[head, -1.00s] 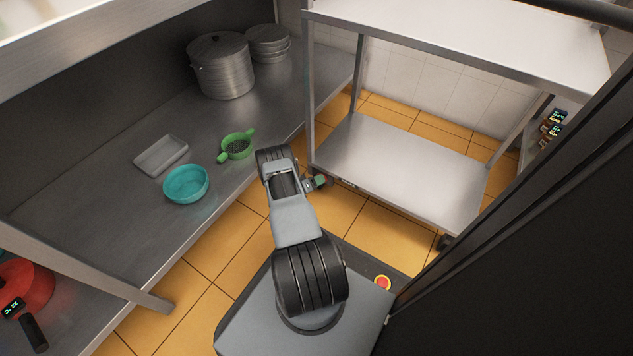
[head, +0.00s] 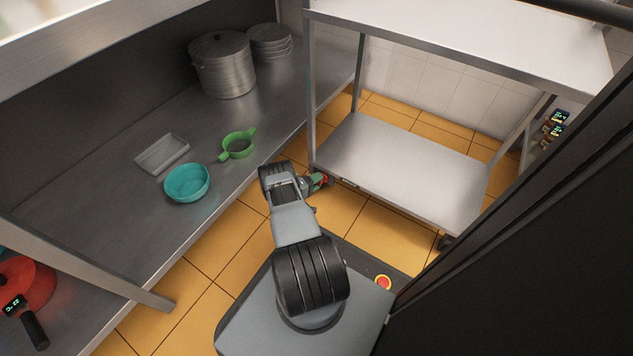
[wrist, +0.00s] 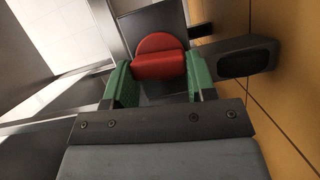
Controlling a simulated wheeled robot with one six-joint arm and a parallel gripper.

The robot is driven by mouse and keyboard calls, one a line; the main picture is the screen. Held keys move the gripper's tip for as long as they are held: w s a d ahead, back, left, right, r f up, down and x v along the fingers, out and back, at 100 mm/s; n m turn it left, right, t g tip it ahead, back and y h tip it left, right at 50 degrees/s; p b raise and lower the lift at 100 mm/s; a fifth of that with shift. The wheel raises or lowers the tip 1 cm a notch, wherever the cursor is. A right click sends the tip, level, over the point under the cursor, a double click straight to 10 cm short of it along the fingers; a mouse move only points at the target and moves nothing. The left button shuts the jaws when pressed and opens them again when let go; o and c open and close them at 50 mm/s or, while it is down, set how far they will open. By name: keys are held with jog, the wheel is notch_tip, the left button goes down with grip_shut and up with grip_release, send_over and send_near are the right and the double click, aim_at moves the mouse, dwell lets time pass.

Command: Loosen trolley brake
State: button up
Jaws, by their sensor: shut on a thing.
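The trolley is a steel frame with a white top shelf (head: 470,40) and a lower shelf (head: 400,170). A red brake pedal (wrist: 160,56) with a rounded top sits low at the trolley's near left leg in the wrist view. My gripper (head: 319,181) is at that corner, close to the floor. In the wrist view its green fingers (wrist: 158,74) stand on either side of the red pedal and are shut on it. In the head view the pedal is mostly hidden by my gripper. I cannot tell the brake's state.
A dark panel (head: 530,230) closes off the right. Orange tiled floor shows between.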

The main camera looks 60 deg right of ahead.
dwell(0.3)
jog(key=o, duration=0.9)
jog(key=shift+o, duration=0.2)
jog(key=p+v, duration=0.2)
jog(key=v, duration=1.1)
jog(key=shift+w+a, duration=0.2)
jog(key=shift+a, duration=0.15)
